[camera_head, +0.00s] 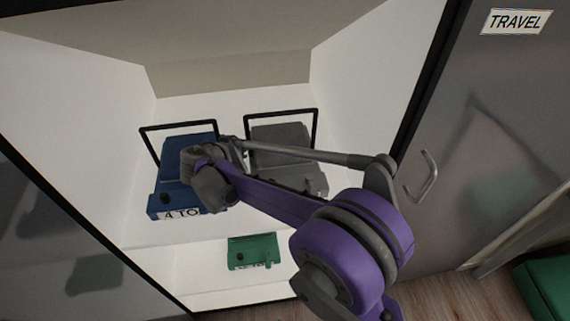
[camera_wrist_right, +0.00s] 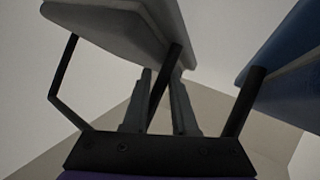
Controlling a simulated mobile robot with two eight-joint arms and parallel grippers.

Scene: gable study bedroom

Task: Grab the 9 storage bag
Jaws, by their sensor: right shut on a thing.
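A grey storage bag (camera_head: 280,137) with a black frame handle stands on the upper shelf, right of a blue bag (camera_head: 188,148). My arm crosses its front, and I cannot read a number on it. In the right wrist view the grey bag (camera_wrist_right: 125,22) is at the top left. My right gripper (camera_wrist_right: 163,88) is shut on a black bar of its handle, which runs between the fingers. In the head view the fingers are hard to make out behind my wrist. My left gripper is not in view.
The blue bag's label reads "4 TO". It also shows in the right wrist view (camera_wrist_right: 285,55), close beside the gripper. A green bag (camera_head: 252,251) lies on the lower shelf. A panel with a "TRAVEL" sign (camera_head: 516,21) and a handle (camera_head: 424,177) stands at right.

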